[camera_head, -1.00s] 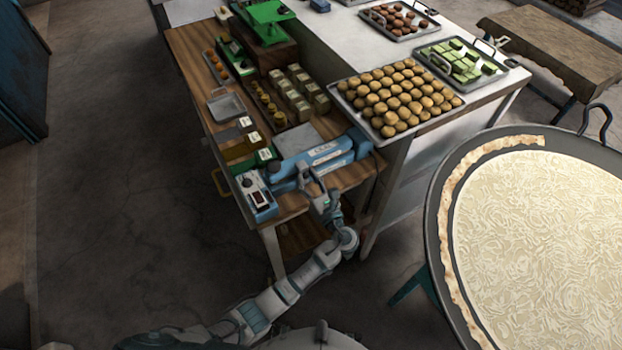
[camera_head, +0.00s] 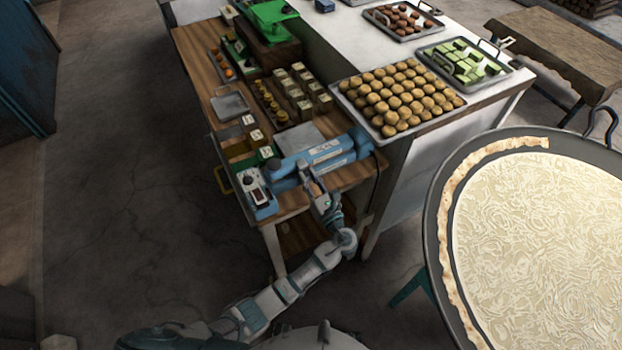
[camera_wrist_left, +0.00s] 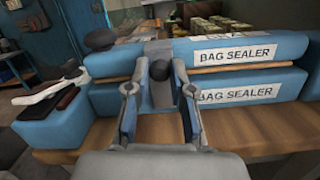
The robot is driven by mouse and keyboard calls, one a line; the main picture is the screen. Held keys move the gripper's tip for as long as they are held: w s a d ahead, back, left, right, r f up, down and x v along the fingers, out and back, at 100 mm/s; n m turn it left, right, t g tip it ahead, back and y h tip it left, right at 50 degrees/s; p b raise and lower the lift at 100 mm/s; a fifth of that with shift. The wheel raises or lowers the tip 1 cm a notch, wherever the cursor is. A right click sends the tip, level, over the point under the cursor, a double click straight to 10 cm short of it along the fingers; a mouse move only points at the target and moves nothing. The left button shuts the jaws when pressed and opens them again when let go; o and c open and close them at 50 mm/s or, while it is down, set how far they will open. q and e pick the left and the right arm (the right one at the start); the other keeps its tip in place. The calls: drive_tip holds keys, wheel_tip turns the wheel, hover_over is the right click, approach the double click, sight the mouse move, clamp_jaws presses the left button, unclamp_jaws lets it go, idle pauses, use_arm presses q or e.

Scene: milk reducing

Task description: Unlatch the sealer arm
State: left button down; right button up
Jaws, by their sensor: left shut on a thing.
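The blue bag sealer (camera_head: 327,157) lies on the wooden bench, with its control box (camera_head: 257,190) at its left end. In the left wrist view its upper arm (camera_wrist_left: 225,50) lies above the blue base (camera_wrist_left: 270,92), with a thin wood-coloured strip between them. A grey latch (camera_wrist_left: 160,95) with a black knob (camera_wrist_left: 160,70) stands at the sealer's front. My left gripper (camera_head: 313,186) is at that front side, and its fingers are closed around the latch knob. In the head view the gripper hides the latch. My right gripper is not in view.
Trays of round buns (camera_head: 397,100) and green blocks (camera_head: 462,62) stand on the white counter behind. Small jars and boxes (camera_head: 293,88) crowd the bench beyond the sealer. A large round pan (camera_head: 440,215) is at the right. The floor at the left is clear.

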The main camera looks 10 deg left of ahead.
use_arm(q)
drive_tip(key=shift+w+a+r, duration=0.2)
drive_tip(key=shift+r, duration=0.1)
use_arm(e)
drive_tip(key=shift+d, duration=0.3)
use_arm(q)
drive_tip(key=c, duration=1)
unclamp_jaws()
drive_tip(key=shift+w+a+f, duration=0.1)
drive_tip(key=shift+w+f, duration=0.2)
drive_tip(key=shift+s+f, duration=0.1)
drive_tip(key=shift+s, duration=0.05)
drive_tip(key=shift+s+d, duration=0.15)
drive_tip(key=shift+d, duration=0.05)
drive_tip(key=v, duration=1.1)
drive_tip(key=shift+s+d, duration=0.25)
drive_tip(key=shift+d, duration=0.05)
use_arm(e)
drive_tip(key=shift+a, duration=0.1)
use_arm(q)
drive_tip(key=shift+f, duration=0.1)
